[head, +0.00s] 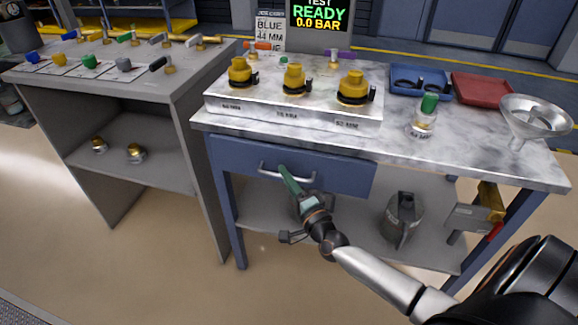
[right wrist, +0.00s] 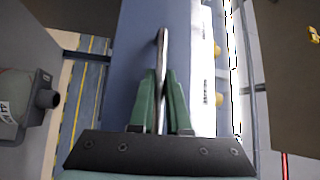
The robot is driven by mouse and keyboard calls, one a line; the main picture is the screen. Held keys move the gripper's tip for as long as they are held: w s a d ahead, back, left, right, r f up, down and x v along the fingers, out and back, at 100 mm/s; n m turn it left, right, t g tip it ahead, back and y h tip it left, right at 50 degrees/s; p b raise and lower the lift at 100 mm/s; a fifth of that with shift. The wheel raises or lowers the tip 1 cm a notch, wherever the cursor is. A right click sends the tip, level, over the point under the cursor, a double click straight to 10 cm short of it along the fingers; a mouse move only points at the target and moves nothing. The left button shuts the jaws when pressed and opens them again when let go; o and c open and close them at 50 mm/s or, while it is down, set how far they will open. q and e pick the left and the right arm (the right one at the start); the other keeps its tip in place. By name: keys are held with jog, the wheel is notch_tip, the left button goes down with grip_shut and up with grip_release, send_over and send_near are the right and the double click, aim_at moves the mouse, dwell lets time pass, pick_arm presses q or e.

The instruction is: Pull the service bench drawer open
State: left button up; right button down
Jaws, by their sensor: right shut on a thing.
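The service bench has a blue drawer (head: 345,178) under its marble-patterned top (head: 460,145). The drawer front looks flush with the bench frame. A silver bar handle (head: 270,172) runs across the drawer front. The drawer front (right wrist: 130,60) fills the middle of that view. My left gripper is not in view.
On the bench top stand a block with yellow caps (head: 294,80), a blue tray (head: 418,82), a red tray (head: 482,90), a green-capped jar (head: 426,115) and a funnel (head: 535,115). A grey can (head: 403,220) stands on the lower shelf. A grey shelf unit (head: 195,150) stands left.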

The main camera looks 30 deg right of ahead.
jog(key=s+a+p, duration=0.4)
jog(key=s+a, duration=0.8)
jog(key=a, duration=0.2)
jog(key=shift+s+a, duration=0.25)
jog(key=shift+a, duration=0.05)
jog(key=c, duration=0.9)
grip_release()
jog(key=shift+s, duration=0.15)
